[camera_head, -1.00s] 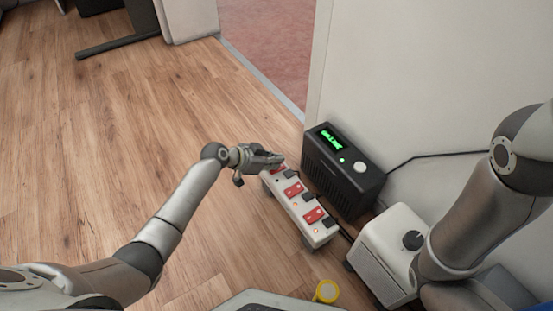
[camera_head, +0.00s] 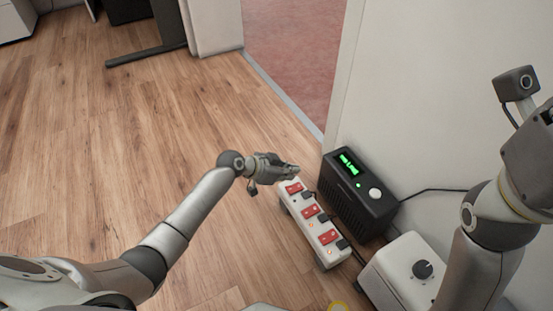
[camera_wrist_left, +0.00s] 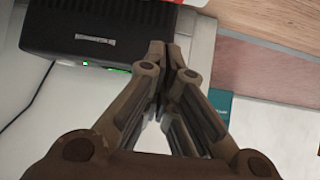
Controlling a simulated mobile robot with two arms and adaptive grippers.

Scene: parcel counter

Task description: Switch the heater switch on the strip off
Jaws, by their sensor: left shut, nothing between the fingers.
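The white power strip (camera_head: 318,252) lies on the floor beside the black box, with three red rocker switches: far (camera_head: 293,188), middle (camera_head: 309,211) and near (camera_head: 328,237). Small orange lights glow by the middle and near switches; the one by the far switch looks dark. I cannot read which switch is the heater's. My left gripper (camera_head: 296,171) is shut and empty, just beyond the strip's far end, close to the far switch. In the left wrist view its closed fingertips (camera_wrist_left: 165,50) show, with a sliver of red and white at the top edge.
The black box (camera_head: 352,195) with a green display and a white knob stands right of the strip, against the wall. A white box (camera_head: 408,275) with a dark dial stands nearer, at right. Wooden floor left of the strip is clear.

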